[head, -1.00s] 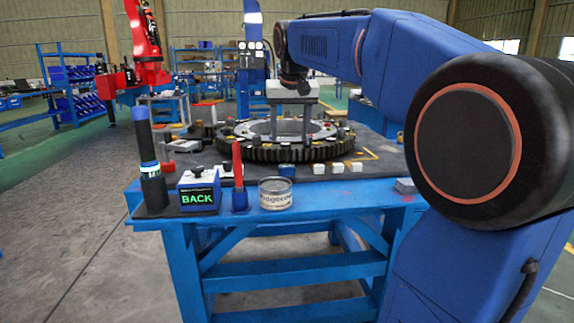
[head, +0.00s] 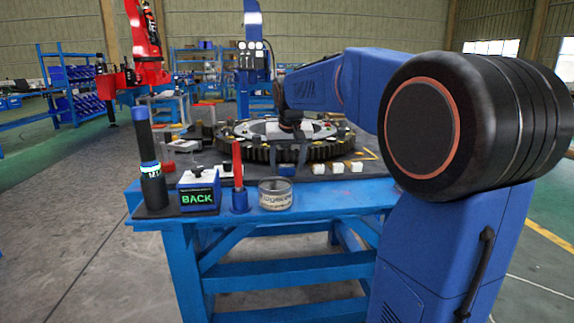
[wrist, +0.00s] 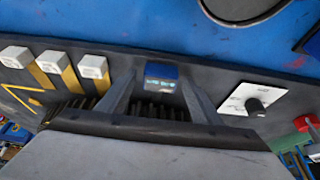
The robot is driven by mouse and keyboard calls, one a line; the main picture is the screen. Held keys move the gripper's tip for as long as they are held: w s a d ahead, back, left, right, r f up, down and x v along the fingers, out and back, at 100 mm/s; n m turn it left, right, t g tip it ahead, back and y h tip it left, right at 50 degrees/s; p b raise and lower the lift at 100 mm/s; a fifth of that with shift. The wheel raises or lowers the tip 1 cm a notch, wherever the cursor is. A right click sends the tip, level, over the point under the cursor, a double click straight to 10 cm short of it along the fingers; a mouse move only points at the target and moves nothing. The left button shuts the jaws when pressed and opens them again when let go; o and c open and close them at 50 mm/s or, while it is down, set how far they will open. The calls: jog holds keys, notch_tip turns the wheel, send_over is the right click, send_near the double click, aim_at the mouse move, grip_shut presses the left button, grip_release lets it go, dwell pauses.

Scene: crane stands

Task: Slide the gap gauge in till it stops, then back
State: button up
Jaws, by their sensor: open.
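A small blue box with a lit display (wrist: 161,72) stands at the near edge of the dark bench top, and it also shows in the head view (head: 286,170). Several white blocks with yellow strips (wrist: 92,66) lie in a row beside it; they show in the head view too (head: 337,168). I cannot tell for sure which of these is the gap gauge. My gripper (wrist: 158,82) is open and points down over the toothed ring (head: 330,150). In the wrist view the blue box appears between its fingers; I cannot tell whether they touch it.
A white plate with a black knob (wrist: 253,103) lies to the right in the wrist view. Along the bench front stand a dark cylinder (head: 152,185), a box marked BACK (head: 198,198), a red stick in a blue holder (head: 239,196) and a round tin (head: 275,194).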

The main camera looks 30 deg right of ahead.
aim_at(285, 158)
jog(key=c, duration=1.1)
jog(key=shift+o, duration=0.2)
jog(key=shift+w+d+r, duration=0.1)
jog(key=shift+w+d, duration=0.2)
jog(key=shift+w, duration=0.45)
jog(key=shift+w+d+f, duration=0.1)
jog(key=shift+w+d, duration=0.2)
jog(key=shift+w, duration=0.5)
jog(key=shift+w+d+r, duration=0.1)
jog(key=shift+w+d, duration=0.2)
jog(key=shift+w, duration=0.45)
jog(key=o, duration=1.1)
jog(key=shift+c, duration=0.2)
jog(key=v, duration=1.7)
